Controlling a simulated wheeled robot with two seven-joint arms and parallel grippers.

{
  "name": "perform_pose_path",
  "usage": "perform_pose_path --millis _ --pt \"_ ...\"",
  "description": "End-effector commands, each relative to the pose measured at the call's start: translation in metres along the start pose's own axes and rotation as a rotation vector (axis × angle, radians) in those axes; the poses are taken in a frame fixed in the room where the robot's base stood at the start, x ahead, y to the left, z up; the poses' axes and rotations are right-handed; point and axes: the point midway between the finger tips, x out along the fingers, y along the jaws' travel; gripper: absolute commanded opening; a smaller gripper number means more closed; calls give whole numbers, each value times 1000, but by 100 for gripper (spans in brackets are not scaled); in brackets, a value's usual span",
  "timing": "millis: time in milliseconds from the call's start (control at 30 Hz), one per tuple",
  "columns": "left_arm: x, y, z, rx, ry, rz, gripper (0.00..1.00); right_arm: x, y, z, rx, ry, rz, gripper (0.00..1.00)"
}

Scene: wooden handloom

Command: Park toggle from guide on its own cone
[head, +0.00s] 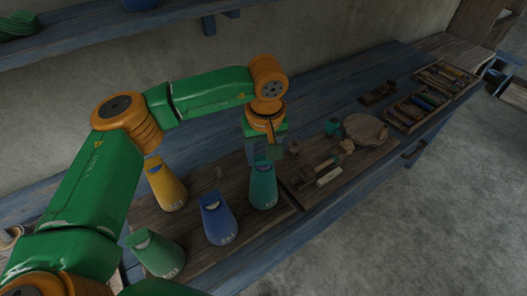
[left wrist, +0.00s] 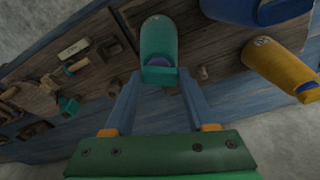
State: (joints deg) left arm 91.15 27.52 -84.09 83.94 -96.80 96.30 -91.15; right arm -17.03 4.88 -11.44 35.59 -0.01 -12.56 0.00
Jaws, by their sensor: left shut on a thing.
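A teal cone (head: 263,192) stands upright on a dark wooden board, rightmost of the cones; it also shows in the left wrist view (left wrist: 159,38). A small teal block, which I take to be the toggle (left wrist: 159,75), sits at the cone's top end. My left gripper (left wrist: 159,82) points down over the cone and is shut on this block, one finger on each side. Whether the block rests on the cone or just above it, I cannot tell. No cord or guide can be made out. My right gripper is not in view.
A blue cone (head: 219,221), a yellow cone (head: 167,187) and a green cone (head: 159,255) stand left of the teal one. Right of it on the blue bench (head: 330,94) lie small wooden tools, a round disc (head: 366,129) and trays of bobbins (head: 419,106). A shelf (head: 130,35) runs above.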

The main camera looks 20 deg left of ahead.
Motion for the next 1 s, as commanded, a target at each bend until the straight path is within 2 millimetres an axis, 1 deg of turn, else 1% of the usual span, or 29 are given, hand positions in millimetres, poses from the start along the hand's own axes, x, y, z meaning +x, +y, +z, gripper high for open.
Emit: perform_pose_path --millis 33,200,233,333,367,667,767,900,1000 --pt "3 0 0 0 0 0 5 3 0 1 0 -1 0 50" --pt "1 0 0 0 0 1 5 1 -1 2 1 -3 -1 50" --pt "1 0 0 0 0 1 59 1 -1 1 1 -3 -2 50" --pt "1 0 0 0 0 1 86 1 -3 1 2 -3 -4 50" --pt "1 0 0 0 0 1 91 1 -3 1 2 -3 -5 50" --pt "-1 0 0 0 0 2 91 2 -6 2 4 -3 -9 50" --pt "-16 1 0 -1 3 6 91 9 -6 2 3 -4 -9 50" --pt "-46 1 0 -1 3 5 91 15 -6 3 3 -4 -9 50" --pt "-63 0 0 0 2 3 91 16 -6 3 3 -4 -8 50"
